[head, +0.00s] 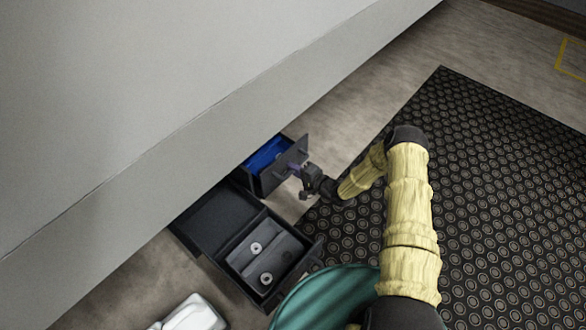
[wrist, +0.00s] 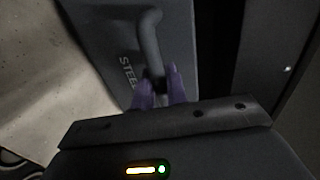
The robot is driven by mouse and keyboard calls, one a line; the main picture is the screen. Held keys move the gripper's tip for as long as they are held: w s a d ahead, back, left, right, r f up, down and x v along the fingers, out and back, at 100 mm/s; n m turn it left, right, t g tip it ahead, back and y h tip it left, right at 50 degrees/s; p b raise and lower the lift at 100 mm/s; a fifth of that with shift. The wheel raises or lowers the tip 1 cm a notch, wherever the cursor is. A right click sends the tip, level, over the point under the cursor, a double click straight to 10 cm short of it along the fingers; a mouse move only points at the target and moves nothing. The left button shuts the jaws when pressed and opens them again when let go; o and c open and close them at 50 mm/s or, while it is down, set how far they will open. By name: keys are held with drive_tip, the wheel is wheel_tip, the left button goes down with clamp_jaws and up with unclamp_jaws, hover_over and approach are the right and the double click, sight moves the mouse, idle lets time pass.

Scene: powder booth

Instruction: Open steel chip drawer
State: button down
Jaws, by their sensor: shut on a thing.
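The steel chip drawer (head: 283,167) is partly pulled out from under the big grey cabinet, with something blue (head: 268,154) inside it. In the wrist view its grey front (wrist: 108,28) carries light letters reading "STEE", the rest hidden. A dark bar handle (wrist: 149,45) stands out from that front. My gripper (head: 298,169) is at the drawer's front. In the wrist view its purple fingertips (wrist: 159,88) are shut on the handle's near end.
A second dark drawer (head: 232,258) stands open beside it, with two pale rings inside. A teal rounded thing (head: 325,296) and a white object (head: 196,314) are at the bottom. A black studded mat (head: 500,190) covers the floor at right.

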drive_tip(key=f+p+v, duration=0.2)
drive_tip(key=f+v, duration=0.1)
drive_tip(key=v, duration=1.1)
drive_tip(key=s+f+p+v, duration=0.1)
drive_tip(key=f+p+v, duration=0.2)
drive_tip(key=v, duration=1.1)
drive_tip(key=shift+d+p, duration=0.3)
drive_tip(key=shift+d, duration=0.05)
drive_tip(key=c, duration=1.5)
unclamp_jaws()
drive_tip(key=shift+w, duration=0.1)
drive_tip(key=shift+d, duration=0.15)
drive_tip(key=p+v, duration=0.5)
drive_tip(key=v, duration=1.2)
drive_tip(key=shift+s+d, duration=0.15)
drive_tip(key=shift+s, duration=0.05)
